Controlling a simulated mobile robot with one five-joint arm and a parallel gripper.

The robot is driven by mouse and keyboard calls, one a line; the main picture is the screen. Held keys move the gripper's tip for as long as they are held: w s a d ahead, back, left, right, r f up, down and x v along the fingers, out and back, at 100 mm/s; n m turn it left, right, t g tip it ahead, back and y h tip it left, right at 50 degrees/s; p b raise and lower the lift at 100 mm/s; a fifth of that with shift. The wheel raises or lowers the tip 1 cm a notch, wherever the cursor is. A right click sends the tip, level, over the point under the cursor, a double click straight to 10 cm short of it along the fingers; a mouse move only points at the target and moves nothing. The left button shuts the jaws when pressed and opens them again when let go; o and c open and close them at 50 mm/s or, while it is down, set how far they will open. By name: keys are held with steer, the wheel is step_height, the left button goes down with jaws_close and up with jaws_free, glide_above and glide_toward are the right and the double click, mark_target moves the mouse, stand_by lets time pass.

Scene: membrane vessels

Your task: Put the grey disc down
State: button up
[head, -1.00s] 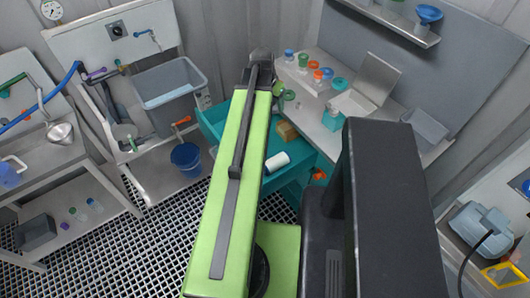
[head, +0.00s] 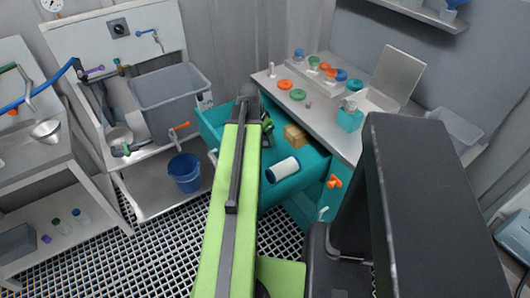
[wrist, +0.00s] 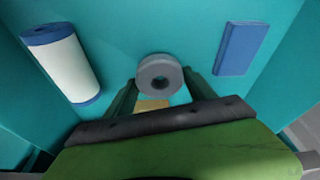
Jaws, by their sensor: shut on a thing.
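The grey disc (wrist: 146,72), a thick ring with a round hole in its middle, sits between the two green fingers of my gripper (wrist: 160,82) in the wrist view. My gripper is shut on it. The teal walls and floor around it in that view look like the open teal drawer (head: 268,193). In the head view my gripper (head: 267,124) is at the drawer's far end, partly behind my arm. The disc cannot be made out there. Whether the disc touches the drawer floor, I cannot tell.
In the drawer lie a white roll with blue ends (wrist: 67,68), a flat blue box (wrist: 241,48) and a tan block (head: 297,135). The bench (head: 322,108) beside it holds several coloured rings. A blue bucket (head: 185,172) stands at the left.

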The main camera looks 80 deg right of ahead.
mark_target(263, 140)
step_height(263, 140, down, 4)
steer(key=b, duration=0.4)
steer(key=shift+f, duration=0.1)
steer(key=o, duration=1.4)
steer(key=shift+r, duration=0.2)
steer(key=p+v, duration=1.2)
steer(key=shift+a+r, duration=0.1)
